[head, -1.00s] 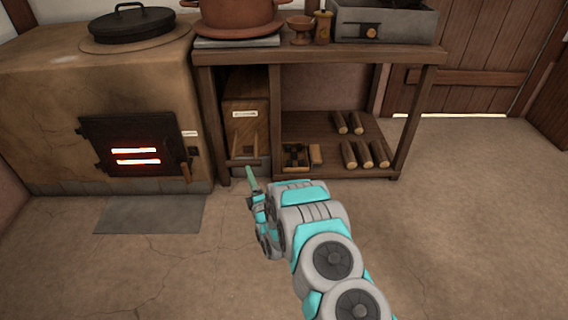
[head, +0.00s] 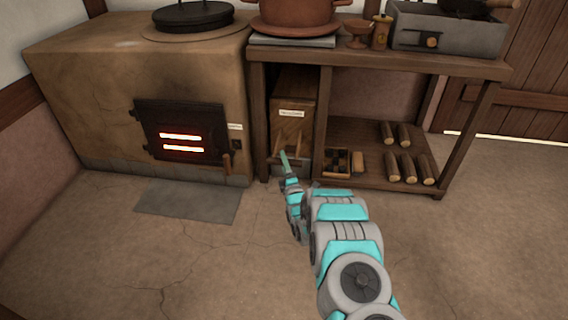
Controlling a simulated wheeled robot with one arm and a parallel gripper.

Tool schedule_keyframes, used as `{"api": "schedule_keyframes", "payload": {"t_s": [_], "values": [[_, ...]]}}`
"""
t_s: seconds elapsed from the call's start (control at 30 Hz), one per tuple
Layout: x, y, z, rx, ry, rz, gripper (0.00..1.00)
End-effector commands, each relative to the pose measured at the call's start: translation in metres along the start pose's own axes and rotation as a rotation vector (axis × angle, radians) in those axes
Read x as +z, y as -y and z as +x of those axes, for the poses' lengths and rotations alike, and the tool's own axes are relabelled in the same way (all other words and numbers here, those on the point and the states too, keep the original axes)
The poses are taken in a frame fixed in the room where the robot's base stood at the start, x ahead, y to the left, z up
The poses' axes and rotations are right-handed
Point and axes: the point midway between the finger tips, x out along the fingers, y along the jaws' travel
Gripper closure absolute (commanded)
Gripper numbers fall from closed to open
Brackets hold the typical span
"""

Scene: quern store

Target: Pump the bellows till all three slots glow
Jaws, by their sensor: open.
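The bellows (head: 294,105) is an upright wooden box with a pale label, under the left end of the wooden bench. A wooden bar, its handle (head: 274,159), crosses low on its front. My gripper (head: 286,160) is at the handle, with one greenish finger showing clearly. Its other finger is hard to make out, and I cannot tell whether it touches the bar. It is open. The dark stove door (head: 158,118) is on the left. Two slots (head: 181,142) in it glow orange-red, one above the other. I cannot make out a third glowing slot.
The clay stove (head: 90,75) carries a black lid (head: 193,18). The bench (head: 400,58) holds a large pot (head: 305,12) and a grey box (head: 455,32). Several logs (head: 407,165) and a small crate (head: 345,176) lie on its low shelf. A grey mat (head: 190,200) lies before the stove; the floor around is clear.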

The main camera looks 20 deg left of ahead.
Motion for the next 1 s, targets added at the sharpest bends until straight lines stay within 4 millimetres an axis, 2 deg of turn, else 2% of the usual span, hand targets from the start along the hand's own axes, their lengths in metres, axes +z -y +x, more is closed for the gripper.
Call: {"api": "schedule_keyframes", "payload": {"t_s": [0.27,0.83,1.0], "values": [[0.0001,-0.0003,0.0011,0.001,0.0,0.0,0.36],[0.0001,0.0001,0.0008,0.0,0.0,0.0,1.0],[0.0001,0.0003,0.0006,0.0,0.0,0.0,1.0]]}}
